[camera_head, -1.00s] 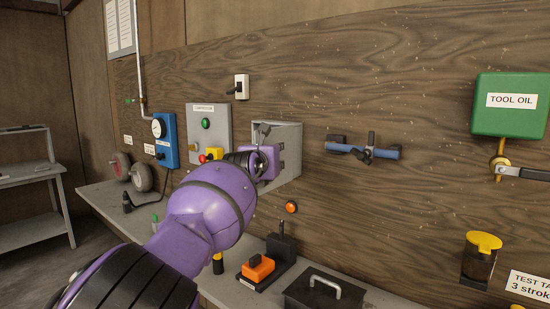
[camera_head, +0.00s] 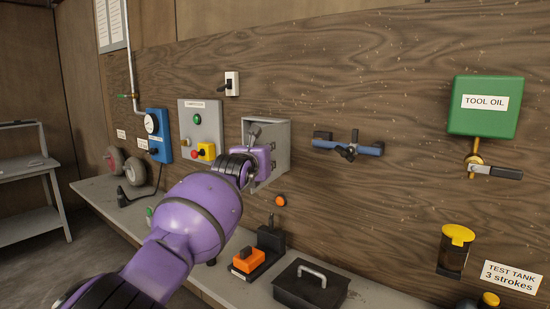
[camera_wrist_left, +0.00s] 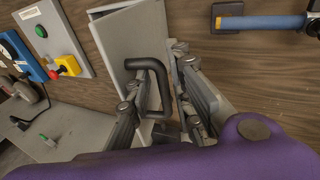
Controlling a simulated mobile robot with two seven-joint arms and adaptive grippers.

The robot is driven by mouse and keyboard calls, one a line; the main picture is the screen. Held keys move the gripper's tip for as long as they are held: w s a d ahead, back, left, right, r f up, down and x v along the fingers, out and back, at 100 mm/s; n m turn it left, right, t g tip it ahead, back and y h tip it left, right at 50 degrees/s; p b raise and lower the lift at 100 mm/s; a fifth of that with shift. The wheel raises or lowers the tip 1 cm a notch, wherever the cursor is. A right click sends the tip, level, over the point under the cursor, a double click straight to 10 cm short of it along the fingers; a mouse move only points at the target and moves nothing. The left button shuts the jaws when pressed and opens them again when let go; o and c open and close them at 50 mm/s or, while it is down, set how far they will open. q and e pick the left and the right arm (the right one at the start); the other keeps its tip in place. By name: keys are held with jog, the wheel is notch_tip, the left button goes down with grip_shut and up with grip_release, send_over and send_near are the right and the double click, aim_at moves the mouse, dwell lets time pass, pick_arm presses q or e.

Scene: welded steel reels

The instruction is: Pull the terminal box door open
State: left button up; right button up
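The grey terminal box (camera_head: 274,168) is on the wooden wall in the middle of the head view. Its grey door (camera_wrist_left: 130,42) fills the upper middle of the left wrist view and carries a black D-shaped handle (camera_wrist_left: 163,88). I cannot tell for sure how far the door stands from the box. My left gripper (camera_wrist_left: 163,75) is at the handle, one finger on each side of the bar. The fingers look spread, with a gap beside the bar. In the head view the purple left gripper (camera_head: 264,160) covers part of the box front. My right gripper is not in view.
A grey panel with a red-and-yellow switch (camera_head: 206,151) is left of the box. A blue bar-shaped fitting (camera_head: 362,148) is right of it. Below, an orange block (camera_head: 248,261) and a black lidded case (camera_head: 310,288) stand on the bench.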

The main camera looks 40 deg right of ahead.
pick_arm(q)
jog(key=s+a+p, duration=0.1)
jog(key=s+a, duration=0.1)
jog(key=s, duration=0.4)
jog(key=shift+s+r, duration=0.2)
jog(key=shift+r, duration=0.15)
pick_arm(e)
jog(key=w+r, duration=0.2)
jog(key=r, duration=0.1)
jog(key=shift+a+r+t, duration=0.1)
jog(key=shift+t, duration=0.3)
pick_arm(q)
jog(key=shift+d, duration=0.1)
